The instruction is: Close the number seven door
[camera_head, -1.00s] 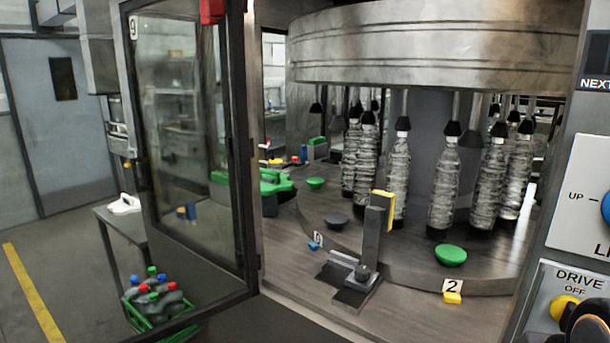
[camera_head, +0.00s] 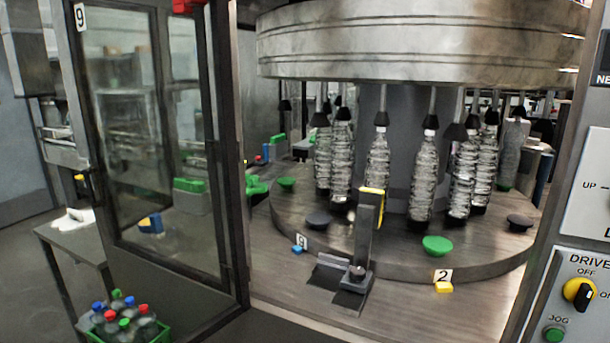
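No door marked seven shows in this view. A red block (camera_head: 188,6) sits at the top of the door frame. My gripper is not in view.
A control panel (camera_head: 585,220) with a yellow-black DRIVE knob (camera_head: 579,293) stands at the right. A small table (camera_head: 75,240) and a green crate of bottles (camera_head: 160,331) stand left of and below the door. Grey floor shows at far left.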

